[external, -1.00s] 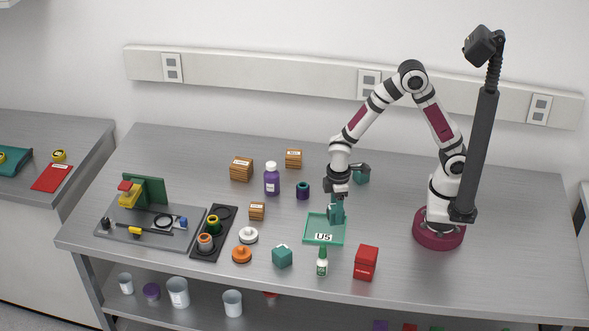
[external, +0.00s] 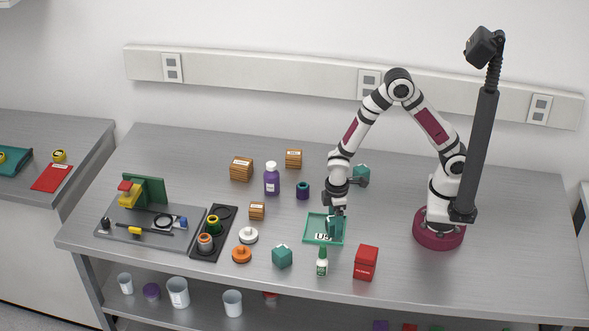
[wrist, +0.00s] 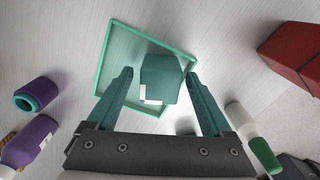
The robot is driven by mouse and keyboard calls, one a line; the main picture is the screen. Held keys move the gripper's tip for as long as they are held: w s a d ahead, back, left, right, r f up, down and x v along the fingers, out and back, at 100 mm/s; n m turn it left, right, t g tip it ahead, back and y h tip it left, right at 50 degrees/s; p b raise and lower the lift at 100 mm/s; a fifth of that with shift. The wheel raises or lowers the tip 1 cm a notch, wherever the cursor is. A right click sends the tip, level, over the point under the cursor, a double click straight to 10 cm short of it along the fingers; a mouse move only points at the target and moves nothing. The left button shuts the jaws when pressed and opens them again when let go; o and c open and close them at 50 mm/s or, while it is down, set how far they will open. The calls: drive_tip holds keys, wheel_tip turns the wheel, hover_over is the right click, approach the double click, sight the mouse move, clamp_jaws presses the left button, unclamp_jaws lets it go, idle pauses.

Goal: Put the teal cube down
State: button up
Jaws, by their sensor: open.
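In the external view my gripper (external: 336,228) is low over the right part of the tray (external: 306,228), where cube and fingers blend together. The tray's U5 label is partly hidden.
A green-capped bottle (external: 322,264) and a red box (external: 366,262) stand close in front. An orange disc (external: 242,254) lies at left.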

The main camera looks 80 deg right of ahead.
wheel_tip(320, 180, up, 11)
drive_tip(key=s+d+r+m+y, duration=0.1)
drive_tip(key=s+r+m, duration=0.3)
drive_tip(key=s, duration=0.5)
drive_tip(key=s+d+r+m, duration=0.2)
drive_tip(key=s+r+m, duration=0.2)
drive_tip(key=s, duration=0.6)
drive_tip(key=shift+s+d+m+y, duration=0.3)
drive_tip(key=shift+m+y, duration=0.1)
drive_tip(key=shift+m, duration=0.7)
drive_tip(key=shift+o, duration=0.4)
drive_tip(key=n+h, duration=0.2)
drive_tip(key=n, duration=1.2)
hover_over(359, 168)
wheel_tip(359, 168, down, 5)
wheel_tip(359, 168, down, 16)
drive_tip(key=shift+r, duration=0.1)
clamp_jaws()
